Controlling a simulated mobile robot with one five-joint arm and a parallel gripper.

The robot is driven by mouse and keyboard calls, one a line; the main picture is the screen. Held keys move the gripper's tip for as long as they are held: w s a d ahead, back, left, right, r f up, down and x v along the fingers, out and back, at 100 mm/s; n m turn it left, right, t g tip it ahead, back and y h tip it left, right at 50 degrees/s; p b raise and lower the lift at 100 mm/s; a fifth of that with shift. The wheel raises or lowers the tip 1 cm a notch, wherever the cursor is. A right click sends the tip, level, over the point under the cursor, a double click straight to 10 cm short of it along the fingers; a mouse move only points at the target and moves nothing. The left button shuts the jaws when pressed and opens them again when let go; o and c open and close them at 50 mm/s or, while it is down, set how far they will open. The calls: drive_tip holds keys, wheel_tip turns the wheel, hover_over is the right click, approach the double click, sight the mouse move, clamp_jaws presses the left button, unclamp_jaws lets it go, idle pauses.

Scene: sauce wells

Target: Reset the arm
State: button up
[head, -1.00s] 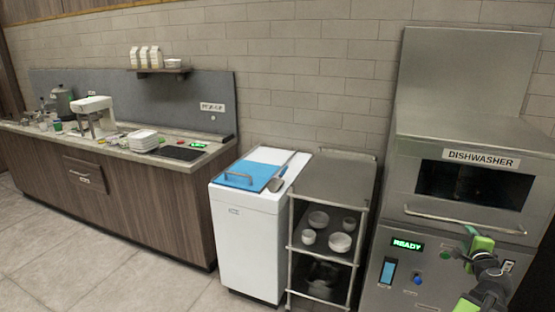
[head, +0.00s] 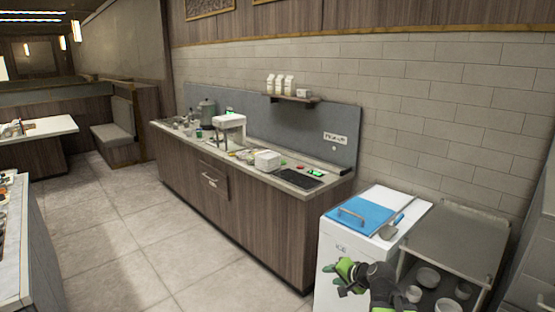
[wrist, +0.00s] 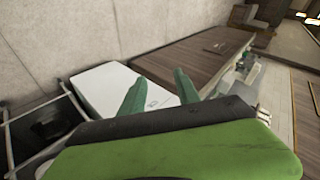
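My gripper (head: 347,278) shows at the bottom of the head view, in front of the white ice bin (head: 335,248) with the blue lid. It is green and black and holds nothing that I can see. In the wrist view my gripper's two green fingers (wrist: 158,92) stand apart with a clear gap between them. The white ice bin also shows beyond them in the wrist view (wrist: 100,85).
A wooden counter (head: 245,215) with a coffee machine (head: 229,125) and dishes runs along the wall. A metal cart (head: 460,240) with bowls stands right of the bin. Another counter edge (head: 22,245) is at the left. Tiled floor (head: 125,270) between is clear.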

drive_tip(key=s+a+f+n+g+p, duration=0.1)
drive_tip(key=s+a+n+g, duration=0.15)
drive_tip(key=a, duration=0.25)
drive_tip(key=s+a+f+n+g, duration=0.1)
drive_tip(key=s+a+f+n, duration=0.15)
drive_tip(key=a, duration=0.25)
drive_tip(key=s+d+f+n+g+h, duration=0.3)
drive_tip(key=s+d+g+h, duration=0.1)
drive_tip(key=s, duration=0.6)
drive_tip(key=shift+s+d+g, duration=0.4)
drive_tip(key=shift+d+g, duration=0.35)
drive_tip(key=shift+d, duration=0.25)
drive_tip(key=shift+f, duration=0.1)
